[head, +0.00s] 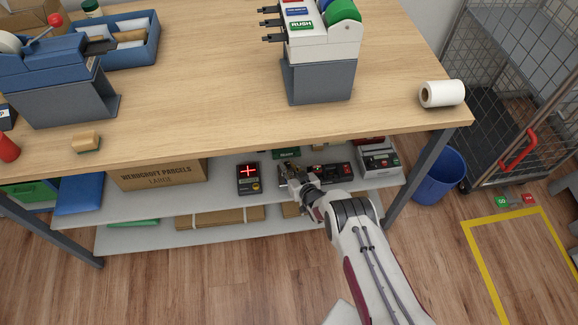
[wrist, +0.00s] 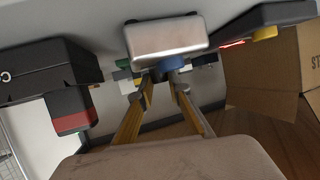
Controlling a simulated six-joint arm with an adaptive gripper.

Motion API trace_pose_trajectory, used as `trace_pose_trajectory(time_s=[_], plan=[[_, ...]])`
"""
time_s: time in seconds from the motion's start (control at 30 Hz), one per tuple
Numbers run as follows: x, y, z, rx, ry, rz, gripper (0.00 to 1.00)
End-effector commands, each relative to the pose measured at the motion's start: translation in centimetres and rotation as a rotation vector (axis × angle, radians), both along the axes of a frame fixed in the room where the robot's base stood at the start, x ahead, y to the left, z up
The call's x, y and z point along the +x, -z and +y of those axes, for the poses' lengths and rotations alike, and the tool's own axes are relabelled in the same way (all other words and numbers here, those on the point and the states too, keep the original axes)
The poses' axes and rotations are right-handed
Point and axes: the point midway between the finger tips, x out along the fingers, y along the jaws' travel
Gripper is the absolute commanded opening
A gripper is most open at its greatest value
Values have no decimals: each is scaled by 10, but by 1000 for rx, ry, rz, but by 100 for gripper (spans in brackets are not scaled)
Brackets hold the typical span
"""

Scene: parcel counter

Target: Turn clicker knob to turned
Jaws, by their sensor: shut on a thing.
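The clicker knob looks to be the blue round knob (wrist: 172,64) on the front of a silver metal box (wrist: 167,38) in the wrist view. My gripper (wrist: 158,84) reaches up to the box with its yellow-lined fingers, and its tips are at the blue knob, shut on it. The fingertips partly cover the knob, and I cannot make out its turn angle. In the head view my gripper (head: 292,181) is at the lower shelf under the counter, and it and my arm mostly hide the box and knob.
On the shelf (head: 215,202), a black device with a red lit cross (head: 249,178) stands left of my gripper. A black device with a red part (head: 335,172) and a grey device (head: 379,160) stand right. A large cardboard box (head: 160,174) is further left. The counter top (head: 210,85) overhangs the shelf.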

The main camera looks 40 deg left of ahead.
Motion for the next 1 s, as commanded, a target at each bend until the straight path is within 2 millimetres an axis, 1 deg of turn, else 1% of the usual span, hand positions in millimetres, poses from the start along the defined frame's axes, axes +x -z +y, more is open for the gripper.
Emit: trace_pose_trajectory(time_s=[0.43,0.47,0.5,0.53,1.0], plan=[[1,-1,0,1,18,-2,0],[1,-1,0,1,18,-2,22],[1,-1,0,1,18,-1,33],[1,-1,0,1,18,-1,34],[0,-1,-1,-1,17,0,34]])
